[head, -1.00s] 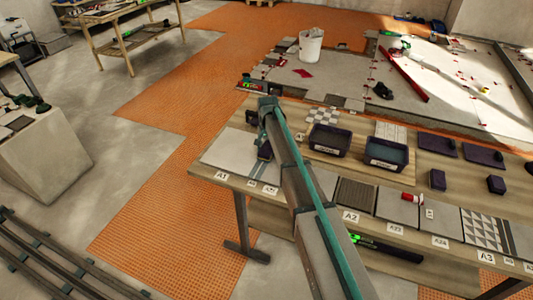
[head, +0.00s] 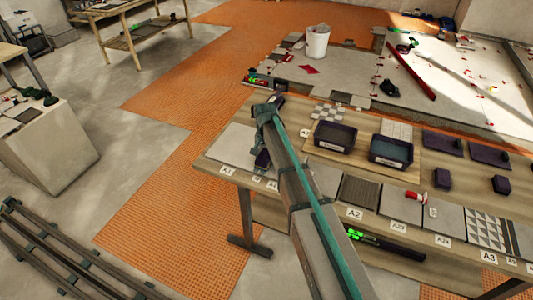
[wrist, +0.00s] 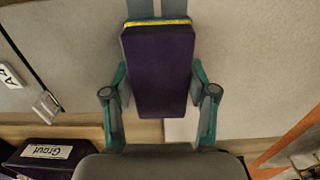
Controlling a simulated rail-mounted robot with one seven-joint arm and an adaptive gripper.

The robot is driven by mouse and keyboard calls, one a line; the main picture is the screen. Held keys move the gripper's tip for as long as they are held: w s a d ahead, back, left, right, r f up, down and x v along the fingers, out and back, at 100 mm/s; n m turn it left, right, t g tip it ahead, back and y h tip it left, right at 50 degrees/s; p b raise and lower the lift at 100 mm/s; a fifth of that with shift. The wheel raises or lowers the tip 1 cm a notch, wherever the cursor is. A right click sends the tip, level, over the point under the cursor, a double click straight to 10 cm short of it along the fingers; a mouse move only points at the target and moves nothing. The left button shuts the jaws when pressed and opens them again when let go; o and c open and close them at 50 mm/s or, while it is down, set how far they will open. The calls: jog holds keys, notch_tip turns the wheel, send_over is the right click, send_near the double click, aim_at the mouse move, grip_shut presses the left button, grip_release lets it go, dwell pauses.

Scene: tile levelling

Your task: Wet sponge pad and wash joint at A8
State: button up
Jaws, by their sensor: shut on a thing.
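My gripper (wrist: 160,92) is shut on a dark purple sponge pad (wrist: 160,60) with a yellow strip along its far edge. The pad lies between the two fingers in the wrist view, above pale grey tile (wrist: 245,60). A darker grey double strip (wrist: 157,8) runs out beyond the pad; the pad hides the rest of it. In the head view my gripper (head: 262,158) is at the left end of the workbench (head: 225,165), by the A1 sign. I cannot read an A8 label. Two dark trays (head: 352,149) (head: 408,163) stand to its right, the right one with bluish contents.
A dark box labelled Grout (wrist: 42,155) shows at lower left in the wrist view. Tile samples, including a dark ribbed one (head: 360,190), line the bench front. Purple pads (head: 442,143) lie further right. Orange matting (head: 175,205) covers open floor at left.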

jog(key=shift+s+a, duration=0.45)
jog(key=shift+s, duration=0.65)
jog(key=shift+s+a, duration=0.5)
jog(key=shift+s, duration=0.55)
jog(key=shift+s+a, duration=0.45)
jog(key=shift+s, duration=0.65)
jog(key=shift+s+a+r+p, duration=0.1)
jog(key=shift+r+p, duration=0.1)
jog(key=shift+p, duration=0.2)
notch_tip(320, 180, up, 8)
jog(key=p, duration=0.4)
